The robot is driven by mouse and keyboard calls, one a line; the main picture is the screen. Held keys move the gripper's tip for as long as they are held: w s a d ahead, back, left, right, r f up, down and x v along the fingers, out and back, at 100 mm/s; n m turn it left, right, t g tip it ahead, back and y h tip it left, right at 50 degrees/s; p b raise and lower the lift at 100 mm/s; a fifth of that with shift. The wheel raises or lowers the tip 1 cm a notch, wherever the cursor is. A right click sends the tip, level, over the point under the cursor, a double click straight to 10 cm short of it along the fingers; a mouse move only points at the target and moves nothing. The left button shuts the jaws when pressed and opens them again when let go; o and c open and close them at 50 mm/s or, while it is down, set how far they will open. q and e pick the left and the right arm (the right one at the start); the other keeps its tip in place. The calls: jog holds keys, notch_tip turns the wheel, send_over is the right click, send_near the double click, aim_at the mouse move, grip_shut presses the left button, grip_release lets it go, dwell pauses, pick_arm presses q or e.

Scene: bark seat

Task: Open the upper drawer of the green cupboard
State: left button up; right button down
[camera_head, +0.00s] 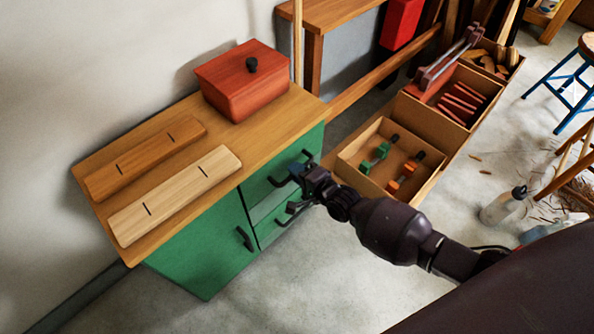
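The green cupboard (205,254) stands against the wall under a wooden top. Its upper drawer (256,189) is on the right part of the front, with a dark handle (276,182) partly covered by my gripper. A lower drawer (267,232) with its own dark handle is below, partly hidden by my arm. My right gripper (298,174) is at the upper drawer's handle, reaching in from the right. Whether its fingers are closed around the handle is too small and dark to tell. My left gripper is not in view.
A red box (243,82) with a black knob and two slotted wooden pieces (174,193) lie on the cupboard top. A door with a dark handle (244,238) is left of the drawers. Open crates with clamps (377,158) stand close on the right. The floor in front is clear.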

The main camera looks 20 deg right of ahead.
jog(key=shift+s, duration=0.15)
pick_arm(q)
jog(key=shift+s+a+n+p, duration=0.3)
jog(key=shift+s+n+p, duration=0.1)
jog(key=shift+p, duration=0.85)
pick_arm(e)
jog(key=f+v, duration=0.2)
jog(key=v, duration=0.8)
jog(key=f+v, duration=0.2)
jog(key=v, duration=0.9)
jog(key=shift+s+d, duration=0.2)
jog(key=shift+s, duration=0.3)
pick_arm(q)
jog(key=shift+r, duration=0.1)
pick_arm(e)
jog(key=c, duration=1.1)
grip_release()
jog(key=shift+c, duration=0.2)
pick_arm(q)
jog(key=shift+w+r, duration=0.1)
